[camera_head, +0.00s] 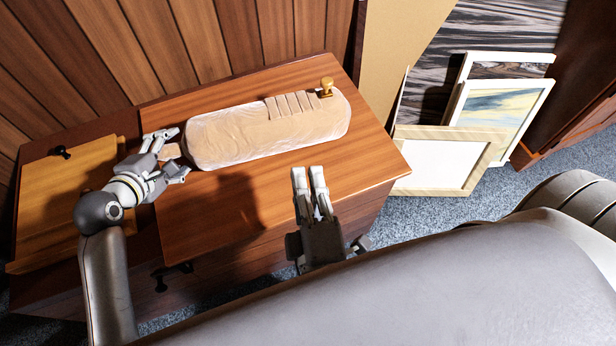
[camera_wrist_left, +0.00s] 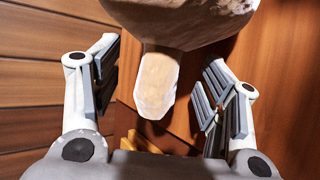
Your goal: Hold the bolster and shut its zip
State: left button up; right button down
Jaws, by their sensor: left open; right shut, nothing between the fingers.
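The bolster (camera_head: 235,135) is a pale, wrinkled, rounded roll lying on the wooden cabinet top. A gold zip pull (camera_head: 326,87) stands at its right end, beside a row of several pale flaps (camera_head: 291,104) along its upper side. A beige tab (camera_head: 171,151) sticks out from the left end. My left gripper (camera_head: 180,153) is open at that end, with its fingers on either side of the tab. The left wrist view shows the tab (camera_wrist_left: 156,85) between the spread fingers, and the bolster's end (camera_wrist_left: 185,18) beyond. My right gripper (camera_head: 308,172) is shut and empty, in front of the bolster and apart from it.
The cabinet top (camera_head: 350,165) is bare in front of the bolster. A lighter wooden panel (camera_head: 60,190) with a dark knob is at the left. Wood paneling (camera_head: 200,40) rises close behind. Several framed pictures (camera_head: 445,165) lean on the right, above grey carpet (camera_head: 425,215).

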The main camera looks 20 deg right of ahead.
dwell(0.3)
pick_arm(q)
jog(key=o, duration=0.6)
jog(key=shift+c, duration=0.2)
jog(key=v, duration=1.2)
